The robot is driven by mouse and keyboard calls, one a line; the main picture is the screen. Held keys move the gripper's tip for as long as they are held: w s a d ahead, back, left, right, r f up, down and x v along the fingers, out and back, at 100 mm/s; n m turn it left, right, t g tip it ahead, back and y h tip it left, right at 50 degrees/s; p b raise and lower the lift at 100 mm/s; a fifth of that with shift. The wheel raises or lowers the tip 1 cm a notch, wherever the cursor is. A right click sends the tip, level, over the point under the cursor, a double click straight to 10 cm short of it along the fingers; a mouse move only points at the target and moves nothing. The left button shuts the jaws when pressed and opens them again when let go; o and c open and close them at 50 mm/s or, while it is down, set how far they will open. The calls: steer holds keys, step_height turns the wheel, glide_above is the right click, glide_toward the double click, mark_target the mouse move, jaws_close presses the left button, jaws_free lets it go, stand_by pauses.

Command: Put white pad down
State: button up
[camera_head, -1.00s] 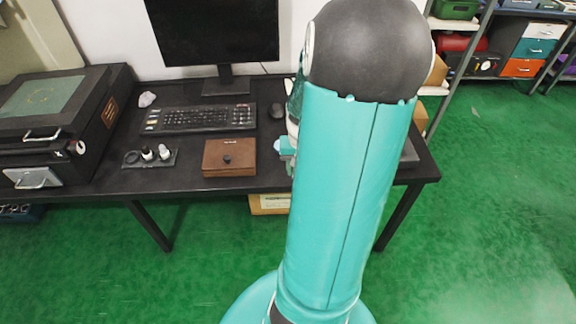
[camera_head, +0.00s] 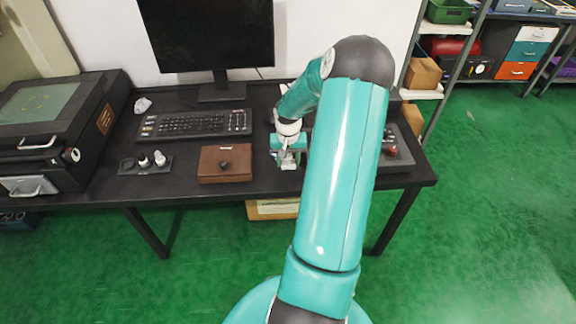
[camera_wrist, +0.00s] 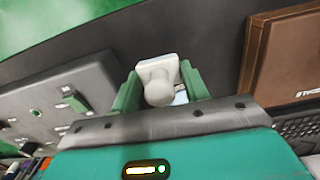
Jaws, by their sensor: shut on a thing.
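The white pad (camera_wrist: 165,66) is a squarish white plate with a round knob, seen in the wrist view between my two green fingers. My gripper (camera_wrist: 159,92) is shut on it. In the head view my gripper (camera_head: 288,152) is low over the black desk (camera_head: 265,180), right of the brown box (camera_head: 226,177), with the white pad (camera_head: 288,163) under it. I cannot tell whether the pad touches the desk. A small pale, bluish patch shows beside the knob in the wrist view, partly hidden.
A grey device with buttons (camera_head: 399,158) stands to the right, partly behind my arm. The keyboard (camera_head: 195,124) and monitor (camera_head: 208,40) are behind. A small dark tray with bottles (camera_head: 146,164) lies left of the brown box. The desk's front edge is close to my gripper.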

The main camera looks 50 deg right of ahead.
mark_target(288, 166)
steer(key=shift+w+d+f, duration=0.15)
steer(key=shift+w+f, duration=0.05)
steer(key=shift+f, duration=1.6)
steer(key=shift+f, duration=0.2)
steer(key=o, duration=1.1)
steer(key=shift+r, duration=0.1)
step_height(288, 166, up, 12)
steer(key=shift+r, duration=0.15)
